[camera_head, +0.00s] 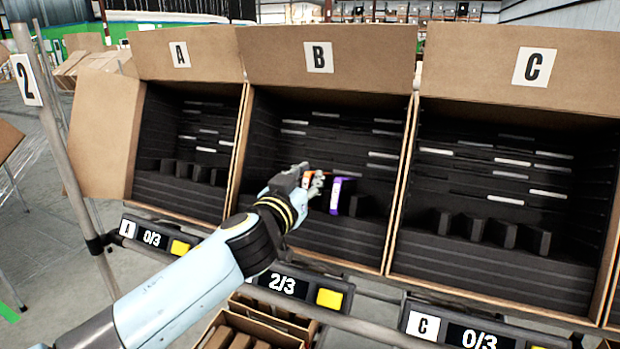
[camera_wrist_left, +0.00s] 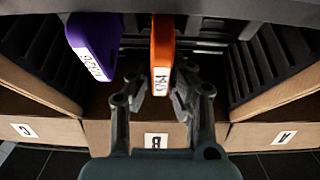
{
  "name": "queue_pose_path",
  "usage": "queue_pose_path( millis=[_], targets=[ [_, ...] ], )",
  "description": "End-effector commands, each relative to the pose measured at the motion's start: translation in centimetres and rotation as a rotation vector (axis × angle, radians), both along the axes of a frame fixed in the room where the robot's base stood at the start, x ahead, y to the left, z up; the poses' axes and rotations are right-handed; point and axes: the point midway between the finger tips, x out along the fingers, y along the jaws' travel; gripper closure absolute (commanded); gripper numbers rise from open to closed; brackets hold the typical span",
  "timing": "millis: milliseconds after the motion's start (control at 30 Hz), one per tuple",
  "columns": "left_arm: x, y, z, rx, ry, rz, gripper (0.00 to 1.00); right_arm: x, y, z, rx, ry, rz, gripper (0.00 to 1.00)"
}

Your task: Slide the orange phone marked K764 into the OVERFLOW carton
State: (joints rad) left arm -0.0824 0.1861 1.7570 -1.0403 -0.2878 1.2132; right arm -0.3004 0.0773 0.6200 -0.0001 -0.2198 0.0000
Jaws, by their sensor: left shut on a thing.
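The orange phone (camera_wrist_left: 162,45) stands upright in carton B (camera_head: 325,237), with a white label near its lower end in the left wrist view. A small orange part (camera_head: 306,180) shows in the head view, mostly hidden by my gripper. My left gripper (camera_head: 314,183) reaches into carton B and is shut on the orange phone; its fingers (camera_wrist_left: 159,84) sit on either side of the label. A purple phone (camera_head: 335,196) stands beside it and also shows in the left wrist view (camera_wrist_left: 93,42). No OVERFLOW lettering is readable. My right gripper is not in view.
Carton A (camera_head: 188,52) and carton C (camera_head: 515,65) flank B, with dark slotted inserts and dividers. Counters (camera_head: 285,285) hang along the front rail, B's reading 2/3. Open cardboard boxes (camera_head: 262,332) stand below it.

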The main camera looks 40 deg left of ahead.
Motion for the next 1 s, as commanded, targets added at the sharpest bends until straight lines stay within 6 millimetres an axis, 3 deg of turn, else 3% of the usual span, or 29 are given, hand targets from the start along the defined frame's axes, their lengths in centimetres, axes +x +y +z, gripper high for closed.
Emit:
queue_pose_path(
  millis=[567, 1000],
  targets=[
    [-1.6, -0.4, 1.2, 0.000, -0.002, -0.001, 1.00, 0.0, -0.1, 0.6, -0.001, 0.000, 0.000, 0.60],
    [-4.7, -1.2, 3.1, 0.000, -0.002, -0.001, 1.00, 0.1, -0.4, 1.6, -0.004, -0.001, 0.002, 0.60]
  ],
)
